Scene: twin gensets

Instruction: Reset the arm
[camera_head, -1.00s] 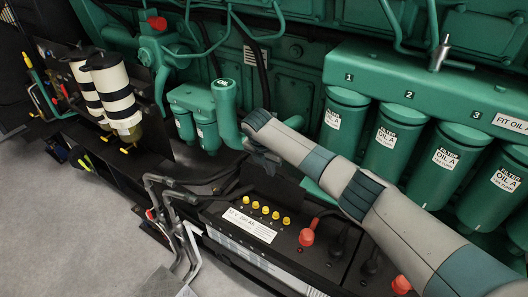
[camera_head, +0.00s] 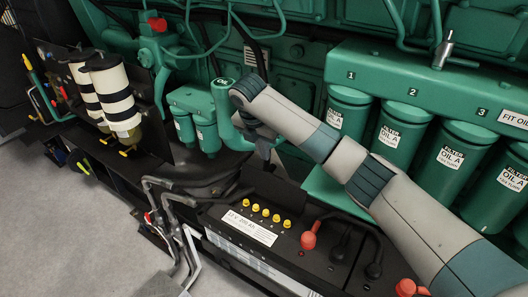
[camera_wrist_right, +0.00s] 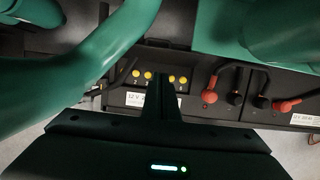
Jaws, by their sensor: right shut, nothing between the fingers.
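My right arm comes in from the lower right in the head view. Its gripper (camera_head: 264,150) is above the black battery (camera_head: 240,250), beside the green oil filler pipe (camera_head: 224,110). Part of the gripper is hard to make out against the dark background. In the right wrist view the gripper's fingers (camera_wrist_right: 163,82) are together with nothing between them, pointing towards the battery with yellow caps (camera_wrist_right: 150,76). The fingers look apart from the battery. My left gripper is not in view.
Green oil filters (camera_head: 402,135) hang in a row at the right, close to my arm. Smaller green filters (camera_head: 206,135) and striped canisters (camera_head: 116,95) stand at the left. Red terminal covers (camera_head: 309,240) stick up from the battery. Grey floor (camera_head: 70,235) is free at lower left.

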